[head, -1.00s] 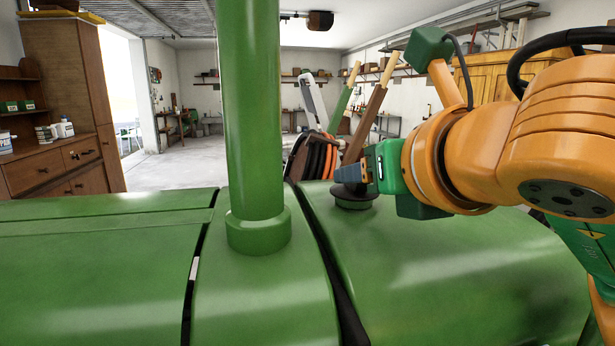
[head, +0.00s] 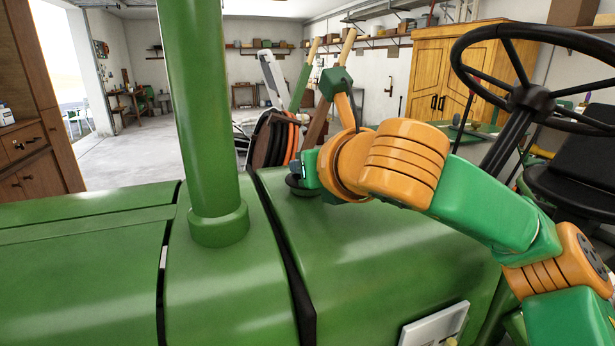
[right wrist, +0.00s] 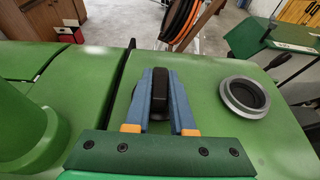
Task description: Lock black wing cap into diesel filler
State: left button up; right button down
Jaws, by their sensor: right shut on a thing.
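My right gripper (head: 296,170) comes in from the right, low over the green tractor hood (head: 370,245). In the right wrist view its two blue fingers (right wrist: 161,75) are shut on the upright wing of the black cap (right wrist: 160,92). The cap's dark round flange (head: 300,188) shows under the fingers in the head view, close above the hood; I cannot tell whether it touches. The diesel filler (right wrist: 245,97) is an open grey ring with a dark hole, to the right of the cap and apart from it. My wrist seems to hide it in the head view. My left gripper is not in view.
A thick green exhaust pipe (head: 200,120) rises left of the gripper. The black steering wheel (head: 530,95) and seat (head: 580,165) are at the right. Orange and black hoses (head: 275,140) stand beyond the hood.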

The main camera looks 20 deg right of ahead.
jog(key=shift+w, duration=0.1)
jog(key=shift+r+b, duration=0.4)
jog(key=shift+r, duration=0.15)
jog(key=s+a+r+b, duration=0.1)
jog(key=s+r+b, duration=0.1)
jog(key=s+r, duration=1)
jog(key=shift+s+a+b, duration=0.4)
jog(key=shift+s, duration=0.6)
jog(key=shift+w+d, duration=0.1)
